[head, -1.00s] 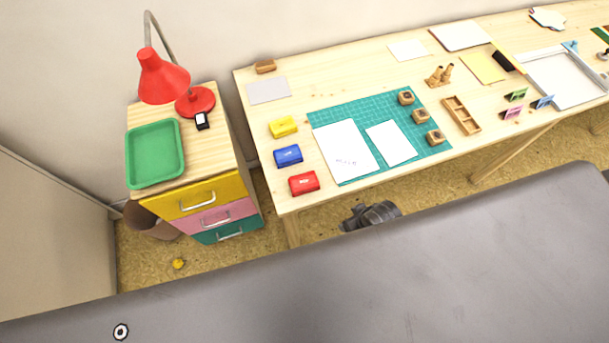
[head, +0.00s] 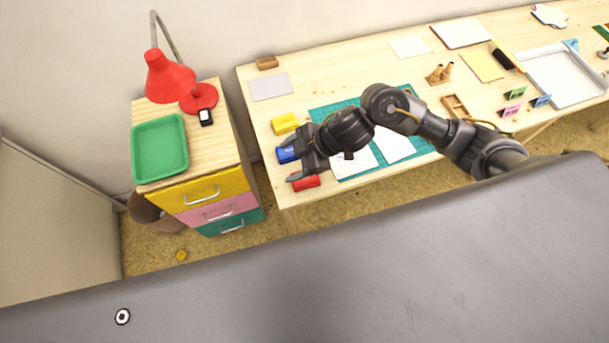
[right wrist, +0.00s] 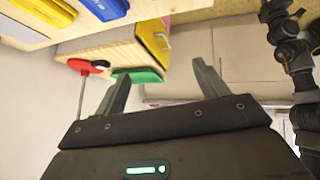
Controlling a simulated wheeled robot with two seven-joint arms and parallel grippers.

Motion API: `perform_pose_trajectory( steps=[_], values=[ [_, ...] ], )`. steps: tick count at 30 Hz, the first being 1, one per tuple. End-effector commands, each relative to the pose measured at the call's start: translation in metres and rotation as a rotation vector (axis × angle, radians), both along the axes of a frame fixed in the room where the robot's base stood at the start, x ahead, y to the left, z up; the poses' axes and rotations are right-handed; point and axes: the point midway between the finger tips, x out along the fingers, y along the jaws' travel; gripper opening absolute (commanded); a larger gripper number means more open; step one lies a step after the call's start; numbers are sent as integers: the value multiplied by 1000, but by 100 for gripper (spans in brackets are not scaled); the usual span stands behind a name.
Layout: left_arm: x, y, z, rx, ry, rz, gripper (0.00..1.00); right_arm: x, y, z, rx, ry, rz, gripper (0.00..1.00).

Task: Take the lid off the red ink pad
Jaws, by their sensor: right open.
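The red ink pad (head: 307,182) is a small red box lying near the front left corner of the table. My left gripper cannot be made out.
The blue pad (head: 286,155) and yellow pad (head: 285,123) lie behind the red one. A green mat (head: 350,104) with papers lies right, partly under my arm. Left of the table stands a drawer cabinet (head: 180,187) with a green tray (head: 160,147) and red lamp (head: 168,78).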

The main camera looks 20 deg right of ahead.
Motion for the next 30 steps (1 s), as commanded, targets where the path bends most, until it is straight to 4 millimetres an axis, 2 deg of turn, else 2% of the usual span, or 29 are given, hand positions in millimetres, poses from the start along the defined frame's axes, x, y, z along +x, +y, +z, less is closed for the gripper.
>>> perform_pose_trajectory(
  steps=[1,6,10,16,24,30],
  values=[
    [0,0,1,0,0,0,36,4,-20,-1,-65,27,38,73],
    [0,0,2,0,0,-1,36,3,-75,-5,-229,148,91,73],
    [0,0,2,-1,0,-1,36,2,-96,-4,-290,197,93,73],
    [0,0,2,-1,0,-1,36,1,-99,-7,-302,211,94,73],
    [0,0,3,-1,0,-1,36,1,-83,-43,-300,212,94,73],
    [0,0,3,-1,0,0,36,1,-78,-55,-300,208,95,73]
  ],
)
